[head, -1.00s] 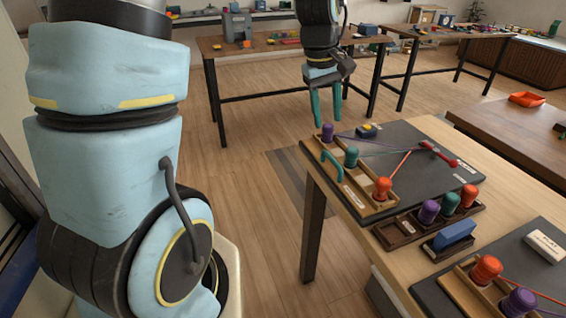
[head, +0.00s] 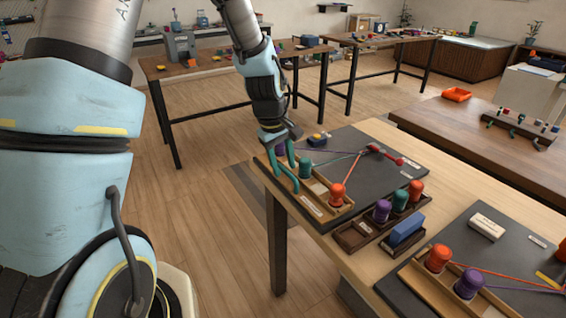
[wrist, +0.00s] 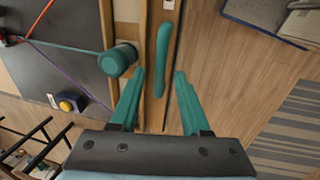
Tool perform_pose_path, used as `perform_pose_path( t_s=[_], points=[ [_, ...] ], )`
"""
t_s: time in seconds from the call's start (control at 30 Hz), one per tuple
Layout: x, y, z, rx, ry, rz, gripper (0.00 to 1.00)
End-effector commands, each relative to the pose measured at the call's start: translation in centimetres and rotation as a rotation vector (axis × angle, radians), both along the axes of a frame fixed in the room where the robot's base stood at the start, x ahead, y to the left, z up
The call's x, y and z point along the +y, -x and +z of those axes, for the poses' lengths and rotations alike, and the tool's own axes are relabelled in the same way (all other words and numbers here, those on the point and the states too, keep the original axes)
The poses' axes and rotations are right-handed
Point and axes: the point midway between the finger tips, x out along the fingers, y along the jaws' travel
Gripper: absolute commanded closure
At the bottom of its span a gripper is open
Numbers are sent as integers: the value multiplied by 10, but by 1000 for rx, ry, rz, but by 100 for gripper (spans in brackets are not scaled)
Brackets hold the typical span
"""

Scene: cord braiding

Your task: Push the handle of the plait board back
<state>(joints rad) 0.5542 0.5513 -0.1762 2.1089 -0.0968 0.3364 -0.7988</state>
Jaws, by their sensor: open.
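The plait board (head: 352,147) is a dark slab on the near wooden table, with a wooden bobbin rail along its left side. Its teal handle (head: 286,178) stands out from the rail's outer side. In the wrist view the handle (wrist: 163,62) is an upright bar, its lower end showing between my fingers. My gripper (head: 283,158) is open at the handle's far end, with nothing held. I cannot tell whether a finger touches the handle. A green bobbin (wrist: 118,58) sits just left of my left fingertip. My gripper partly hides a purple bobbin (head: 280,149).
An orange bobbin (head: 337,194) stands at the rail's near end. A small rack (head: 357,237) with bobbins and a blue block (head: 406,231) lie nearer. Cords cross the board to a red clamp (head: 383,153). Open floor lies left of the table.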

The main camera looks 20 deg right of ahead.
Motion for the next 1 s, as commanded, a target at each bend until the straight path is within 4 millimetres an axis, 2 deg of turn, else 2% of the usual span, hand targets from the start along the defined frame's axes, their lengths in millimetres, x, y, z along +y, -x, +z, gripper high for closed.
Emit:
perform_pose_path(
  t_s=[0.23,0.63,1.0],
  points=[
    [0,0,0,0,0,0,56],
    [0,0,0,0,0,-1,100],
    [0,0,0,0,0,-1,100]
  ],
)
